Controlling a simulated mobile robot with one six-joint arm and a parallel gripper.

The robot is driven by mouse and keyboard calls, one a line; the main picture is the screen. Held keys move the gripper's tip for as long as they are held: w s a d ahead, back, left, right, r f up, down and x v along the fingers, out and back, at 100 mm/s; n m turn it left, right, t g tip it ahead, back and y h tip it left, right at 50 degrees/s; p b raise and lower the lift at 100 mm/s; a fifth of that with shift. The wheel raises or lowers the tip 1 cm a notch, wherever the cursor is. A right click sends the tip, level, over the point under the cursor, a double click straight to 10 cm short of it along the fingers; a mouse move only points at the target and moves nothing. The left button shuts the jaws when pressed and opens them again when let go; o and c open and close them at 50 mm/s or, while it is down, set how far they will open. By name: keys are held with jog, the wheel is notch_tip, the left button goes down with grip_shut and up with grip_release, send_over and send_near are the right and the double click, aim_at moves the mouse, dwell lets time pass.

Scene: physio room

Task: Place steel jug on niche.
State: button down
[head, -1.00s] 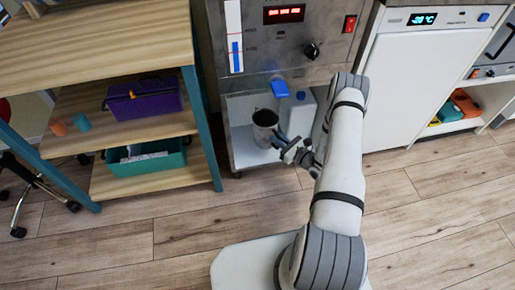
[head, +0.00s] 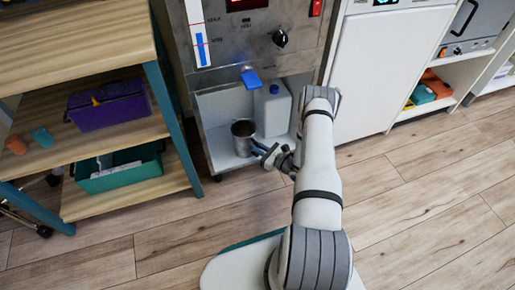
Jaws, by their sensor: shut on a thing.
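The steel jug (head: 243,138) is a grey metal cup, upright, at the front left of the niche (head: 222,158), a white-lined opening low in the steel machine. My gripper (head: 262,150) is shut on the jug from its right side. The jug appears inside the opening, near its floor; I cannot tell whether its base touches the floor. The far finger is partly hidden by the jug.
A white canister (head: 272,110) with a blue cap stands in the niche right of the jug. A blue tap lever (head: 251,79) juts out above. A wooden shelf (head: 130,190) with a purple box (head: 108,106) and a green box (head: 118,170) stands left.

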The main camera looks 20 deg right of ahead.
jog(key=shift+f, duration=0.2)
jog(key=c, duration=1.5)
grip_release()
